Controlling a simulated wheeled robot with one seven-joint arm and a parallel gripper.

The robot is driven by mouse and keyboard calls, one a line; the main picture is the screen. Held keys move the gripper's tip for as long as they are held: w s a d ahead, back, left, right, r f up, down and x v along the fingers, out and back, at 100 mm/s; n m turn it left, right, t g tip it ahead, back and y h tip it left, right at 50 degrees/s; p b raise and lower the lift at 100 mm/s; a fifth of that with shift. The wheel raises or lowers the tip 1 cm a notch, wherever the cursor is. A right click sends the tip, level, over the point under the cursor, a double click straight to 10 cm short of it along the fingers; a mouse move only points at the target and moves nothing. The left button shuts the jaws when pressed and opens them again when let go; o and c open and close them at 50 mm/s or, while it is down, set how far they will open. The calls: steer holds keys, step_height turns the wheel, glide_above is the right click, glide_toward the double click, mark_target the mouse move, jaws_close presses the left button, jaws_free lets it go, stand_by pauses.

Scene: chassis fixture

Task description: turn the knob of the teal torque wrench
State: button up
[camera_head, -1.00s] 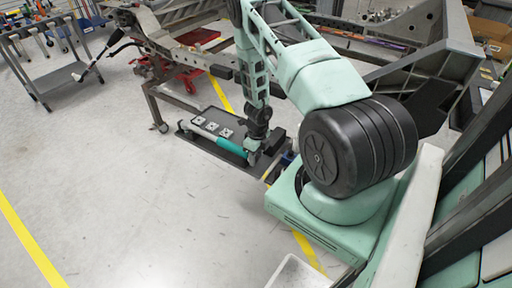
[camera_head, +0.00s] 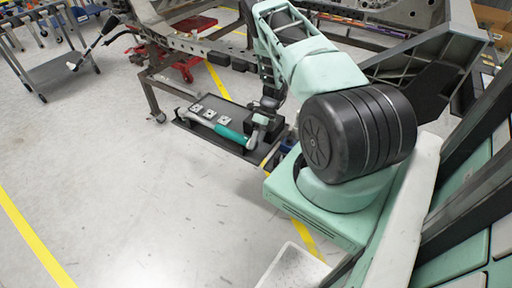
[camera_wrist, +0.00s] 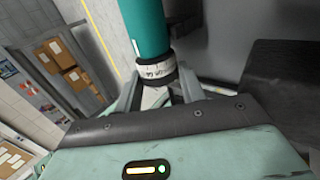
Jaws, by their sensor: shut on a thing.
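The teal torque wrench (camera_head: 229,134) lies along the front edge of a dark tray (camera_head: 191,127) in the head view, its silver shaft toward the left. In the wrist view its teal handle (camera_wrist: 146,27) comes down from the top to a pale ring with markings (camera_wrist: 156,71). My gripper (camera_wrist: 155,98) is shut on the knob end of the wrench, just below that ring. The knob itself is mostly hidden between the fingers. In the head view my gripper (camera_head: 258,135) is at the right end of the wrench.
Several small pale plates (camera_head: 209,114) lie on the tray behind the wrench. A large metal chassis frame (camera_head: 210,47) stands behind. A grey cart (camera_head: 62,72) is at the far left. The floor at the front left is clear, with yellow lines.

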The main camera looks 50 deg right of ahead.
steer(key=shift+w+y+b, duration=0.1)
steer(key=shift+y+b, duration=0.4)
steer(key=shift+b, duration=0.05)
steer(key=o, duration=1)
steer(key=shift+f, duration=0.1)
steer(key=shift+c, duration=0.2)
steer(key=shift+d, duration=0.15)
steer(key=b+v, duration=0.2)
steer(key=v, duration=1.5)
